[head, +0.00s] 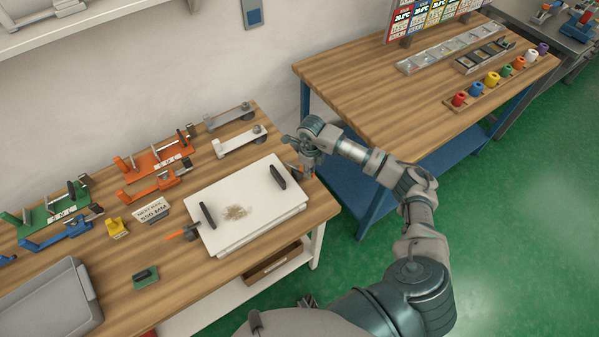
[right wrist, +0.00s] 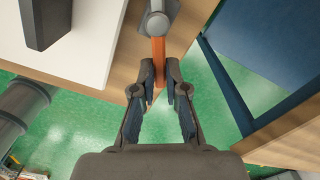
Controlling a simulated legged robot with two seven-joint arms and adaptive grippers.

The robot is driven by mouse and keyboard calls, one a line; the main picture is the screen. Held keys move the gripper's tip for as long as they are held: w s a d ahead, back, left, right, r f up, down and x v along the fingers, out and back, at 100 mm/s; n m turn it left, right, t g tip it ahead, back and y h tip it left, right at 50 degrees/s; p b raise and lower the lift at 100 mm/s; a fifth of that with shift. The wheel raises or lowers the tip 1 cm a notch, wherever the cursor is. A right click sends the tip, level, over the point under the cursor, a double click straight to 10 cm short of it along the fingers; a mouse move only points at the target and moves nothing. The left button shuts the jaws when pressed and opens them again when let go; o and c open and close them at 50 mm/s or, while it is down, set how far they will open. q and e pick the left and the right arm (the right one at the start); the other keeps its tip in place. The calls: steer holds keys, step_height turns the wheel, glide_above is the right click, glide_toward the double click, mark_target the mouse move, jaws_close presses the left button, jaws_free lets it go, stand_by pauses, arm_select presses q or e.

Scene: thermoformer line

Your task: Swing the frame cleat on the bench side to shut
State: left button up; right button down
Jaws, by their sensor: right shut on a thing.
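A white frame (head: 247,208) with two black handles lies on the wooden bench. An orange cleat (head: 182,233) sticks out from its left edge. A second orange cleat (right wrist: 158,50) is at its right edge, on a grey round pivot (right wrist: 157,25). My right gripper (right wrist: 161,78) is shut on the free end of this second cleat, which points away from the white frame's edge in the wrist view. In the head view, my right gripper (head: 308,160) covers most of that cleat. My left gripper is not in view.
White (head: 241,143) and orange (head: 152,162) clamp fixtures stand behind and left of the frame. A grey tray (head: 45,305), a yellow block (head: 116,228) and a sign (head: 152,211) are at left. A second bench (head: 400,90) stands to the right across a gap.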

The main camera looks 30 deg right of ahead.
steer(key=shift+w+d+f+n+b, duration=0.1)
steer(key=shift+w+d+n+b, duration=0.15)
steer(key=shift+n, duration=0.55)
steer(key=shift+d, duration=0.1)
steer(key=n+b, duration=0.2)
steer(key=shift+w+d+f+n, duration=0.1)
steer(key=shift+w+d+n, duration=0.3)
steer(key=shift+w+r+n, duration=0.1)
steer(key=shift+r+n, duration=0.1)
steer(key=shift+n, duration=0.3)
steer(key=shift+d, duration=0.1)
